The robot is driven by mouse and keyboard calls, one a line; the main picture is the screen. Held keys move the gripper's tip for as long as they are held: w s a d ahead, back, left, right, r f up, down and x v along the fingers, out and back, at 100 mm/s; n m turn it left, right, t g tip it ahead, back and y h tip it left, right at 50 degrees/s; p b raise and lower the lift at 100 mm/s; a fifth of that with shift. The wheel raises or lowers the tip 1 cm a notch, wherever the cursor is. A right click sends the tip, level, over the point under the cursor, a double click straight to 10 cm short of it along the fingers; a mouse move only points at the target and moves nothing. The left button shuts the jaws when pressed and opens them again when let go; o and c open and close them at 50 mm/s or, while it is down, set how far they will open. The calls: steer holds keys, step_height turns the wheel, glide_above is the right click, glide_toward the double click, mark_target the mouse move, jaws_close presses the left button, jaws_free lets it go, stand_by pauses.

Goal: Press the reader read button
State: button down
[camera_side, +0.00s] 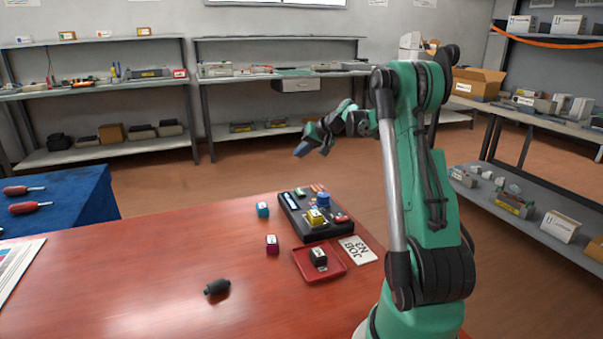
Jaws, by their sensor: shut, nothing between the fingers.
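The reader, which I take to be the dark flat unit (294,217), lies on the red-brown table near its far right edge. A yellow cartridge (315,218) sits on it. A blue round part (323,200), a light-blue strip (291,199), a small green part and some red parts also show on it. Which of these is the read button I cannot tell at this size. My gripper (300,151) appears in the air above and beyond the reader, apart from it, pointing down to the left. It is shut and empty.
A red tray (335,276) holding a black cartridge (318,257) lies in front of the reader, beside a white job card (358,249). A cyan cartridge (262,209), a magenta cartridge (272,244) and a dark cylinder (217,287) stand or lie leftward.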

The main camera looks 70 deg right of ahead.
mark_target(302, 192)
steer(key=shift+f, duration=4.15)
steer(key=shift+f, duration=0.4)
steer(key=shift+f, duration=0.4)
steer(key=shift+r, duration=0.85)
steer(key=shift+r, duration=2.5)
